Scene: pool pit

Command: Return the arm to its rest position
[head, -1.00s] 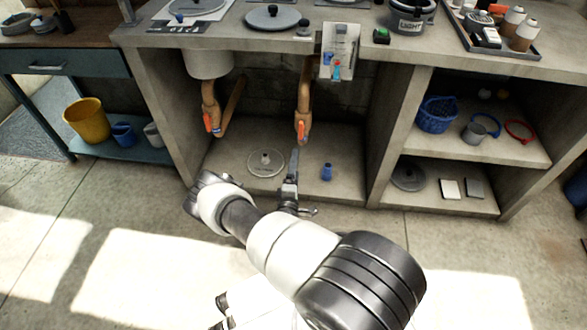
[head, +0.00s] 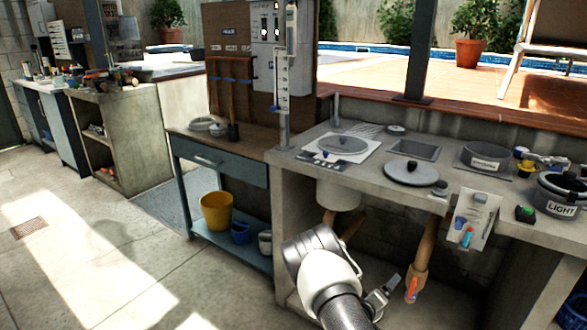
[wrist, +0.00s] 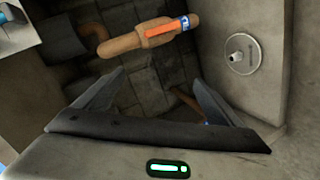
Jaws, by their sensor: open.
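My gripper (wrist: 155,97) is open in the wrist view, its two dark fingers spread apart with nothing between them. In the head view my gripper (head: 382,297) is small and partly hidden by my own wrist, in front of the open bay under the concrete counter (head: 300,190). My arm reaches up from the bottom edge toward that bay. Past the fingers, the wrist view shows a tan pipe with an orange-handled valve (wrist: 160,31) and a blue tag. A pale round disc (wrist: 243,55) with a central knob is at the right.
The orange-handled valve (head: 411,288) hangs close to the right of my gripper in the head view. A blue-grey bench (head: 220,172) with a yellow bucket (head: 216,211) stands left of the counter. The sunlit floor (head: 110,260) at left is clear.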

